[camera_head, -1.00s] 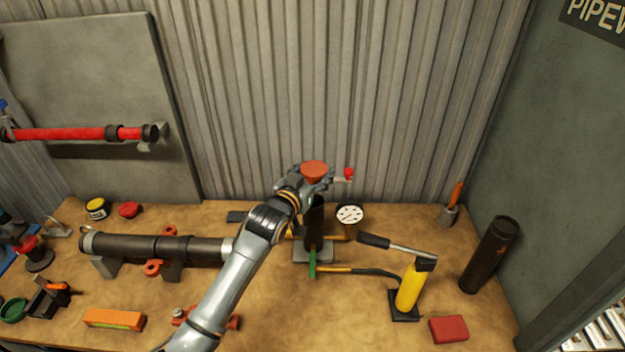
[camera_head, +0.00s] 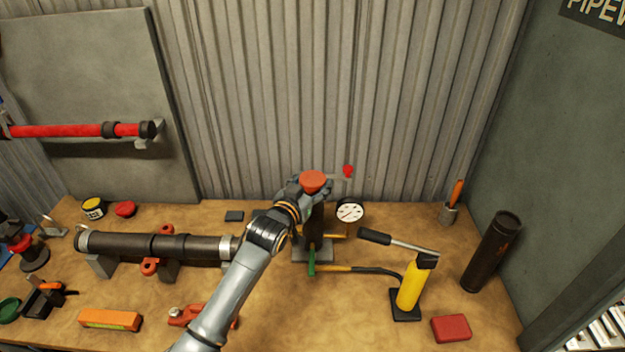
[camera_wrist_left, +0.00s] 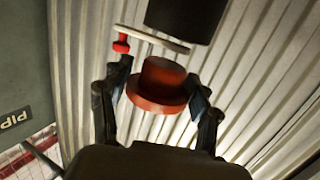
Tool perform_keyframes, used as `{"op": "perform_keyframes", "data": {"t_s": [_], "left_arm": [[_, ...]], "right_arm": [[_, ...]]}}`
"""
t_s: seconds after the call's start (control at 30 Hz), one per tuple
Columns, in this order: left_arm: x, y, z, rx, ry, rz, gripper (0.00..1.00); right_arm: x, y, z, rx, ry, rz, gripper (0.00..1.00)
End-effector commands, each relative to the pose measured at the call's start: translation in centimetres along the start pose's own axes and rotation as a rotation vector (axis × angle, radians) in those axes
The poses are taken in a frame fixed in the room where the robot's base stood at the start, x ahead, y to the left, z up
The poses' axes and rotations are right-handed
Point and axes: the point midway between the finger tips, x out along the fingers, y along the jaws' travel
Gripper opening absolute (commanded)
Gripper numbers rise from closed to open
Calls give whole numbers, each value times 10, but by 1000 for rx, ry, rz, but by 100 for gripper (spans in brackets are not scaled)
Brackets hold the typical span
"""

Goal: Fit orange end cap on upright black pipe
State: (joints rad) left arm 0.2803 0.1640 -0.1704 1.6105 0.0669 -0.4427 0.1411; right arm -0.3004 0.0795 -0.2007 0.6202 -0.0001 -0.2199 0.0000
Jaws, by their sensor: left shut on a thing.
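The orange end cap (camera_head: 313,180) is held in my left gripper (camera_head: 312,187), over the upright black pipe (camera_head: 315,217). In the left wrist view, which is upside down, the cap (camera_wrist_left: 160,84) sits between the two fingers of the gripper (camera_wrist_left: 155,100). The pipe's dark end (camera_wrist_left: 186,18) shows there apart from the cap, with a visible gap. The pipe is partly hidden behind my gripper in the head view. My right gripper is not in view.
A red-handled valve (camera_head: 348,171) and a round gauge (camera_head: 350,212) are close right of the pipe. A yellow hand pump (camera_head: 411,285) stands front right, its hose leading toward the pipe's base. A horizontal dark pipe (camera_head: 150,246) lies left.

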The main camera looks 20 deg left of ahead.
Motion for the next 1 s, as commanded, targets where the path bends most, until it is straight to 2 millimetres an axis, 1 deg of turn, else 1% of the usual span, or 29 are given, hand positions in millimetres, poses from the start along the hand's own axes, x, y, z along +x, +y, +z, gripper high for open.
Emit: {"op": "perform_keyframes", "data": {"t_s": [0.03,0.23,0.77,1.0], "left_arm": [[1,0,7,0,2,0,22],[2,0,15,0,4,1,22],[2,0,15,0,4,1,22],[2,0,14,0,3,0,22]], "right_arm": [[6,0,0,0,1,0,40],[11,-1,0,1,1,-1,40],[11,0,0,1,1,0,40],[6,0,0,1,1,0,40]]}}
